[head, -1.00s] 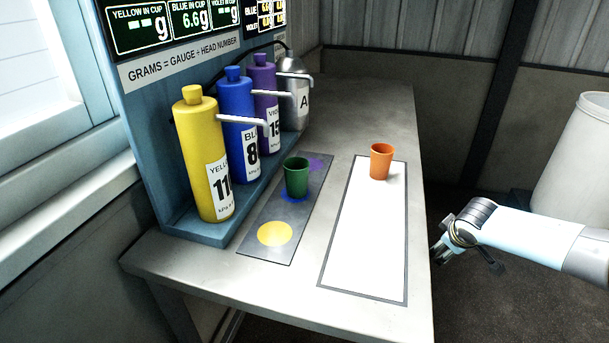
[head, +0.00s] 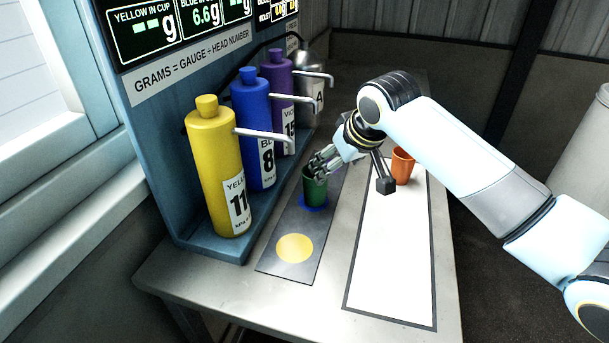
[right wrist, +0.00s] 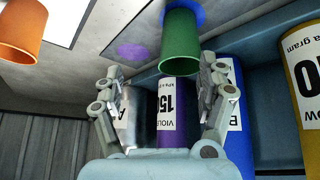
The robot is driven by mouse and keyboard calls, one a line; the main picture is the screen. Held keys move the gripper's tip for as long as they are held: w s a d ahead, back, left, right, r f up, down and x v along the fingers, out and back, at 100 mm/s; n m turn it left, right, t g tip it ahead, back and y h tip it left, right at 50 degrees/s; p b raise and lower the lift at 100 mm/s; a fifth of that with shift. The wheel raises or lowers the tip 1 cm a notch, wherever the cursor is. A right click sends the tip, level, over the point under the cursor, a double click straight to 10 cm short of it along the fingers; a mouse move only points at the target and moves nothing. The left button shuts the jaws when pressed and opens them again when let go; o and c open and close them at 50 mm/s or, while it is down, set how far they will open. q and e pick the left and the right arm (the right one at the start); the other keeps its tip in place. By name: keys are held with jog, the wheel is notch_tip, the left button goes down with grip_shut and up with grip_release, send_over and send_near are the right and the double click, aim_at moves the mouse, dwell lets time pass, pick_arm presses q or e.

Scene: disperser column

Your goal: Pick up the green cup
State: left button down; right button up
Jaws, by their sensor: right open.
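The green cup (head: 315,190) stands upright on the blue spot of the dark grey mat (head: 275,268), in front of the blue bottle. My right gripper (head: 318,165) is at the cup's rim in the head view, its fingers partly covering the cup's top. In the right wrist view the green cup (right wrist: 180,42) lies ahead of the open fingers of the right gripper (right wrist: 165,88), nearer the right finger. I cannot tell whether a finger touches it. My left gripper is not in view.
Yellow (head: 215,170), blue (head: 252,130) and violet (head: 278,100) bottles with spouts line the blue shelf, close to the gripper. The table's front is clear.

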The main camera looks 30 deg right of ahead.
aim_at(311, 181)
jog(key=w+a, duration=0.2)
jog(key=shift+w+a+y, duration=0.25)
jog(key=shift+a+y, duration=0.05)
jog(key=x, duration=0.4)
jog(key=shift+s+d+f, duration=0.1)
jog(key=shift+d, duration=0.05)
jog(key=x, duration=0.5)
jog(key=shift+f, duration=0.2)
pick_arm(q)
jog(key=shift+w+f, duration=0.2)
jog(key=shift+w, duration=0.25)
pick_arm(e)
jog(key=shift+s, duration=0.15)
jog(key=c, duration=0.4)
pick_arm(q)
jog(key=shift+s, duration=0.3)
pick_arm(e)
jog(key=c, duration=0.8)
